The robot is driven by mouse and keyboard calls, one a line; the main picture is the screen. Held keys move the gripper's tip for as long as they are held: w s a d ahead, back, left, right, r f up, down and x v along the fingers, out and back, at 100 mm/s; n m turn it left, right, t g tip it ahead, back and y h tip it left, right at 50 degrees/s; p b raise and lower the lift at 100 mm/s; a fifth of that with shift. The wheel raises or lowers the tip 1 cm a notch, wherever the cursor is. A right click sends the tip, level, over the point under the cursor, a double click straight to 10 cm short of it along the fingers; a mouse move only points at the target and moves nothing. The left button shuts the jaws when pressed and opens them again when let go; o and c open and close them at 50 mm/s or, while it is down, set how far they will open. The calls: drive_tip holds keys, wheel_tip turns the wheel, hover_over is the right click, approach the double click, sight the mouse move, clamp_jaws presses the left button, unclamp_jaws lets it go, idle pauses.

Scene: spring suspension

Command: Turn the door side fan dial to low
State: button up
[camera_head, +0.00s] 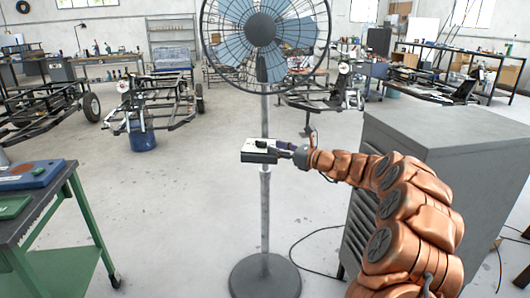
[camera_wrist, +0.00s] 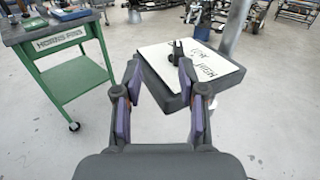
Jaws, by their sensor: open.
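The fan (camera_head: 260,28) stands upright on a grey pole with a round base. A small dark control box with a white top face (camera_head: 259,150) is mounted on the pole. It fills the middle of the wrist view (camera_wrist: 207,62), where its black dial (camera_wrist: 177,52) stands up from the white face beside dark lettering. The lettering is turned and hard to read. My gripper (camera_head: 292,151) is at the box's right side in the head view. In the wrist view my gripper (camera_wrist: 159,78) is open and empty, with the dial just beyond its right finger. Contact cannot be told.
A grey louvred cabinet (camera_head: 440,135) stands at the right, close to my arm. A green-legged cart (camera_head: 88,215) is at the left and also shows in the wrist view (camera_wrist: 75,84). Cables lie on the floor by the cabinet. The floor between cart and fan is clear.

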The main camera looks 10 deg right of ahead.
sight(266, 144)
drive_tip(key=shift+m+t+h, duration=0.3)
drive_tip(key=shift+m+t, duration=0.1)
drive_tip(key=shift+m, duration=0.1)
drive_tip(key=shift+w+a+f, duration=0.2)
drive_tip(key=shift+w+a, duration=0.3)
drive_tip(key=shift+w, duration=0.7)
drive_tip(key=shift+w+a+f, duration=0.15)
drive_tip(key=shift+w+a, duration=0.35)
drive_tip(key=shift+w, duration=0.65)
drive_tip(key=shift+w+a+f, duration=0.2)
drive_tip(key=shift+w+a, duration=0.3)
drive_tip(key=shift+w, duration=0.7)
clamp_jaws()
